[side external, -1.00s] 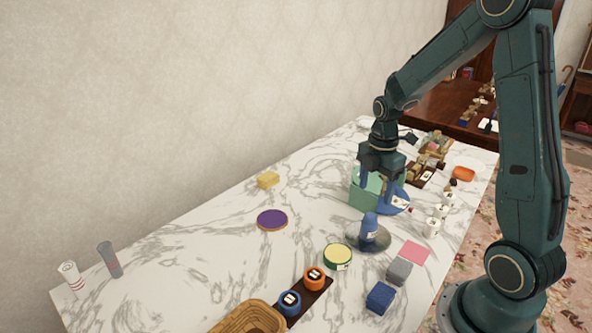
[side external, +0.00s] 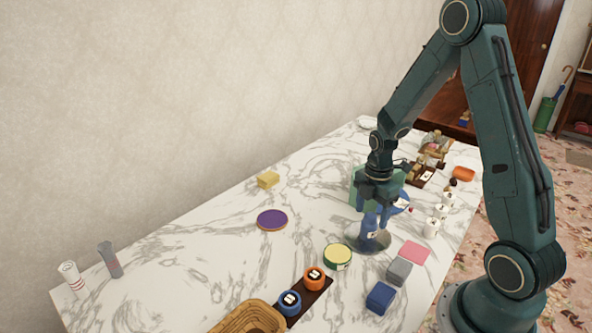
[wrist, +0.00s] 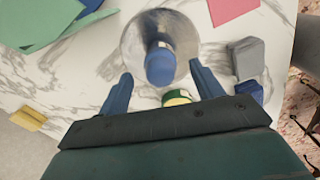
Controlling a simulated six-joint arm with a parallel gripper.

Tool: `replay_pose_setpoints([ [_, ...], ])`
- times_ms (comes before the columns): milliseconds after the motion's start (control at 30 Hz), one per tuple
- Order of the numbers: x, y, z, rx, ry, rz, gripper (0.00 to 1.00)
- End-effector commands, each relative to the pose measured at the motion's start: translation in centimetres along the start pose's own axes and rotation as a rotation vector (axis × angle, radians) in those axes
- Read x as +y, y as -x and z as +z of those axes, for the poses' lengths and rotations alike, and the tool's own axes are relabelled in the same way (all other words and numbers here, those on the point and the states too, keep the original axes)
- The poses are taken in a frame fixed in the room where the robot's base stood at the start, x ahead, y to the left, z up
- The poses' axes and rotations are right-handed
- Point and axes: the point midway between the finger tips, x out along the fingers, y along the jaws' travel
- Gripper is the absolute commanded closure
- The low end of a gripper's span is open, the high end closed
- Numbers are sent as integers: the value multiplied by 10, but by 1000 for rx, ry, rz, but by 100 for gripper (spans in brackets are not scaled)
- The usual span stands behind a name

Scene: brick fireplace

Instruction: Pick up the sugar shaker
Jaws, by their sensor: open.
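A blue-topped shaker (side external: 372,233), which looks like the sugar shaker, stands upright on a round silver tray (side external: 383,243). In the wrist view the shaker (wrist: 160,66) is seen from above, with its blue cap facing the camera and the shiny tray (wrist: 185,35) around it. My gripper (side external: 372,220) points down over it and is open. In the wrist view its blue fingers lie to the left and right of the shaker, with a visible gap on each side. In the side view the fingers partly hide the shaker.
White containers (side external: 432,227) stand to the right. The left-middle tabletop is mostly clear.

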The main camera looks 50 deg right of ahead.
Motion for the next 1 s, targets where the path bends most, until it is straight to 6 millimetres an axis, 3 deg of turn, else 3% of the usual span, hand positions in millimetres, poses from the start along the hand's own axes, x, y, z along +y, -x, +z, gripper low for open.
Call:
replay_pose_setpoints([
  [500, -1, -45, 0, 0, 0, -4, 34],
  [1000, 0, -49, 0, 0, -1, -2, 34],
])
